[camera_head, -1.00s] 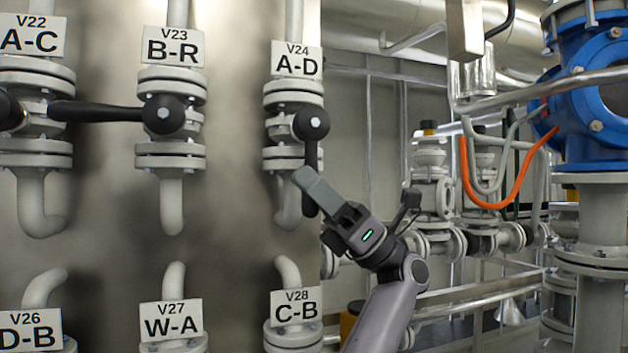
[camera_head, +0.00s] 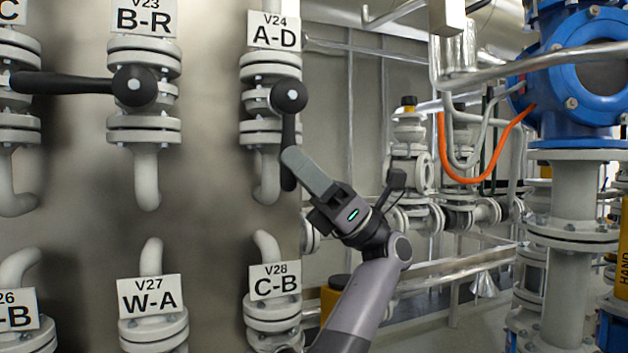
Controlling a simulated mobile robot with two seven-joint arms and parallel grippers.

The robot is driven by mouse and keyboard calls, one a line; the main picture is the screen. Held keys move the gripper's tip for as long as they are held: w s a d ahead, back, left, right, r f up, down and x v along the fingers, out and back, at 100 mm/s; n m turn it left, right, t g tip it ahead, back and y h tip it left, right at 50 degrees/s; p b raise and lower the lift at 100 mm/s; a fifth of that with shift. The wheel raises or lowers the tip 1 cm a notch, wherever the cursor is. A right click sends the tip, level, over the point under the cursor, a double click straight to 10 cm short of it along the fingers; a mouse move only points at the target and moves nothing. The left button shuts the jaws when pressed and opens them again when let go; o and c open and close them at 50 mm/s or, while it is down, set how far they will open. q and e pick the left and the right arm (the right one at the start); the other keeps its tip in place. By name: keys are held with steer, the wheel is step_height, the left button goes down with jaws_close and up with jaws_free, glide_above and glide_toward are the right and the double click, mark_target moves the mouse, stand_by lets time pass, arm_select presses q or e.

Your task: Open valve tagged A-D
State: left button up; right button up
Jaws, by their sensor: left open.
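The valve tagged A-D (camera_head: 273,31) is grey and flanged, at the upper middle of the panel. Its black lever (camera_head: 289,128) hangs straight down from a round hub (camera_head: 288,96). My left gripper (camera_head: 298,164) comes up from the lower right and is open. Its grey near finger lies across the lower half of the lever in the picture. The far finger is hidden, so I cannot tell whether the lever is between the jaws or whether they touch it. My right gripper is not in view.
Valve B-R (camera_head: 145,18) stands to the left, its black lever (camera_head: 75,84) pointing left. Tags W-A (camera_head: 150,297) and C-B (camera_head: 274,282) sit below. Pipes, an orange hose (camera_head: 487,178) and a blue flanged housing (camera_head: 570,100) fill the right side.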

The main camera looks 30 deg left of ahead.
arm_select(q)
steer(key=v, duration=0.6)
stand_by(0.6)
